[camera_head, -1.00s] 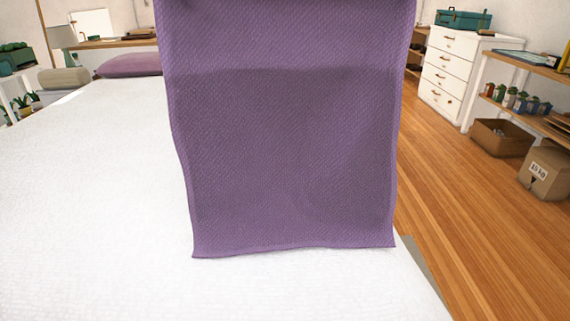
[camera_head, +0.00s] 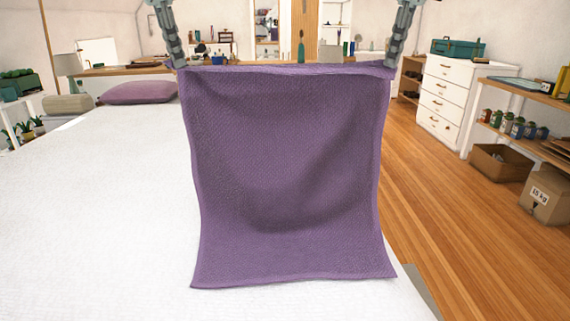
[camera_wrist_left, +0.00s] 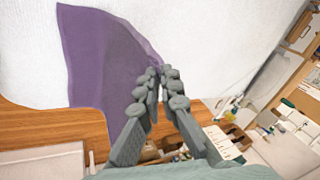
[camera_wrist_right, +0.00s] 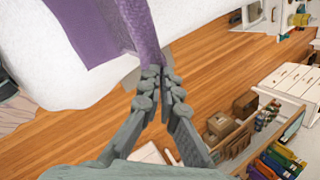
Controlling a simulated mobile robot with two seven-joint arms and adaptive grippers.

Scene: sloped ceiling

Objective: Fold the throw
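The purple throw (camera_head: 285,170) hangs from its top edge in the head view, its lower end resting on the white bed (camera_head: 90,210). My left gripper (camera_head: 179,63) is shut on the throw's top left corner. My right gripper (camera_head: 391,64) is shut on the top right corner. The top edge is almost straight between them and sags slightly. In the left wrist view the throw (camera_wrist_left: 105,60) runs to the closed fingertips (camera_wrist_left: 158,72). In the right wrist view the throw (camera_wrist_right: 145,35) also runs to the closed fingertips (camera_wrist_right: 155,72).
A purple pillow (camera_head: 138,91) lies at the bed's far left end. A wooden floor (camera_head: 440,200) is clear along the bed's right side. A white drawer unit (camera_head: 445,98) and shelves with boxes (camera_head: 498,162) stand at the right. A long wooden surface runs behind the throw.

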